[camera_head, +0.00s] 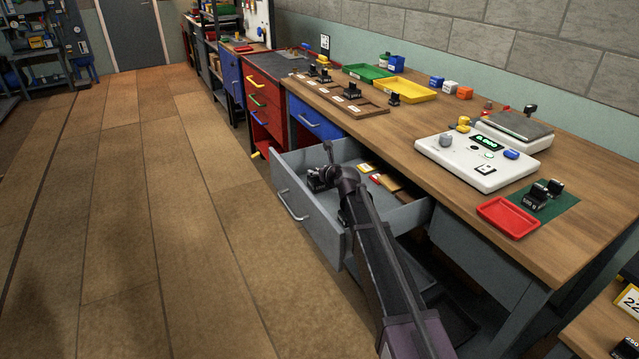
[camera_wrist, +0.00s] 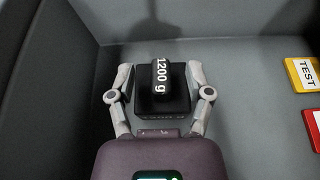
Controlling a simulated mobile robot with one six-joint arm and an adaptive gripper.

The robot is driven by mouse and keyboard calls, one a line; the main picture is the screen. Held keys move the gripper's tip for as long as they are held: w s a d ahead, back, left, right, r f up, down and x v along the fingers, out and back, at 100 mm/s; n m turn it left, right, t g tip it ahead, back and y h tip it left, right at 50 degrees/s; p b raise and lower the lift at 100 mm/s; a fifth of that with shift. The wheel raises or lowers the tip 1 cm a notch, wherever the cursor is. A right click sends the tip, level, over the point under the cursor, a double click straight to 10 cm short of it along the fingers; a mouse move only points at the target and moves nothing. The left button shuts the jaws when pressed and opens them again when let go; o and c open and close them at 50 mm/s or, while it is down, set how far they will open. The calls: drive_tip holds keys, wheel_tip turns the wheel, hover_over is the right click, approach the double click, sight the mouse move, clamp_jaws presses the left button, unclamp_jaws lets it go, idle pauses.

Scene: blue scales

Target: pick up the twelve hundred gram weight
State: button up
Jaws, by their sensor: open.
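The twelve hundred gram weight (camera_wrist: 160,98) is a black square block with a raised handle marked "1200 g". It sits on the grey floor of the open drawer (camera_head: 300,209), near its left front part. In the wrist view my gripper (camera_wrist: 161,88) is open, with one finger on each side of the weight. A narrow gap shows on the left; on the right the finger is very near the block, and I cannot tell if it touches. In the head view my gripper (camera_head: 322,178) is inside the drawer and the weight is hard to make out behind it.
A yellow TEST card (camera_wrist: 301,74) and a red-edged card (camera_wrist: 313,122) lie to the right in the drawer. Drawer walls stand close at the left and back. Above, the workbench (camera_head: 390,150) holds a white scale (camera_head: 470,165), a red tray (camera_head: 508,217) and other weights.

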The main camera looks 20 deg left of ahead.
clamp_jaws()
drive_tip(key=shift+w+r+p, duration=0.1)
drive_tip(key=shift+r+p, duration=0.2)
idle(0.4)
wheel_tip(320, 180, up, 9)
drive_tip(key=p, duration=0.9)
drive_tip(key=shift+r, duration=0.2)
idle(0.6)
